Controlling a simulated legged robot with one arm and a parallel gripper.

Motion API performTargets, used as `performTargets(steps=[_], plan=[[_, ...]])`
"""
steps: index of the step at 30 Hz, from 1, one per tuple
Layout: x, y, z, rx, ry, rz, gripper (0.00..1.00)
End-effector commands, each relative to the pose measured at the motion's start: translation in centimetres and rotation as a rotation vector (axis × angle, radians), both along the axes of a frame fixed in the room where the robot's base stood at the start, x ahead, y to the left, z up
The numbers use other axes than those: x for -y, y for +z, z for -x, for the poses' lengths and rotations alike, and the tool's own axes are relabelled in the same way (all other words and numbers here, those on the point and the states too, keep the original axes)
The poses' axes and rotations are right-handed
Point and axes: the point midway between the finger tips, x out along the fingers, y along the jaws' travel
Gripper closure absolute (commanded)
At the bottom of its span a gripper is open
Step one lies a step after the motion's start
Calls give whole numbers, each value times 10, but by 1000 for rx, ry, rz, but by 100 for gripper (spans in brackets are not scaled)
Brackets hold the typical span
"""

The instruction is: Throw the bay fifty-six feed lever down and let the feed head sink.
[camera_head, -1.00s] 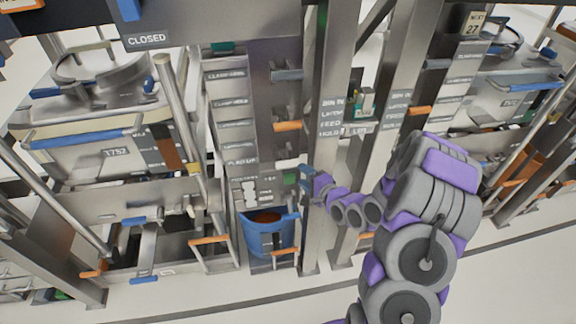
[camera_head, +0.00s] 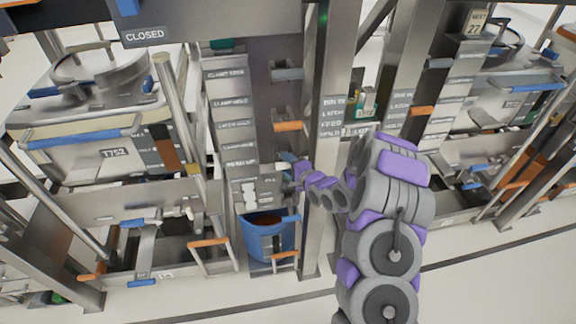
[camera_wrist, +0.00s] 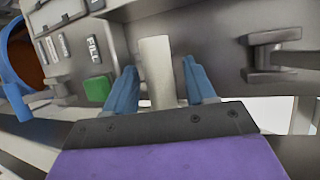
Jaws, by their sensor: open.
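In the wrist view, a pale grey upright bar (camera_wrist: 157,70) stands between the two blue fingers of my gripper (camera_wrist: 160,84). The fingers are open, with a gap on each side of the bar. It looks like a lever handle, but I cannot read a feed label or bay number on it. In the head view, my gripper (camera_head: 291,166) is at the lower part of the labelled column, below an orange handle (camera_head: 288,126) and a grey handle (camera_head: 287,74). The feed head cannot be told apart.
A green button (camera_wrist: 97,88) is left of the bar and another grey handle (camera_wrist: 270,52) is right of it. A blue bucket (camera_head: 250,238) sits below my gripper. Steel posts (camera_head: 325,200) stand close on the right. Open floor (camera_head: 480,275) lies at the lower right.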

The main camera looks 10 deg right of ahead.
Motion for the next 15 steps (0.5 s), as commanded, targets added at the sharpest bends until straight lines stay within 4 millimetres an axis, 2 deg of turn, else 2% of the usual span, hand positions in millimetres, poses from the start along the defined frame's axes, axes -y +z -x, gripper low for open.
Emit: performTargets(steps=[2,15], plan=[[0,0,0,0,0,0,48],[0,0,0,-1,0,0,90]])
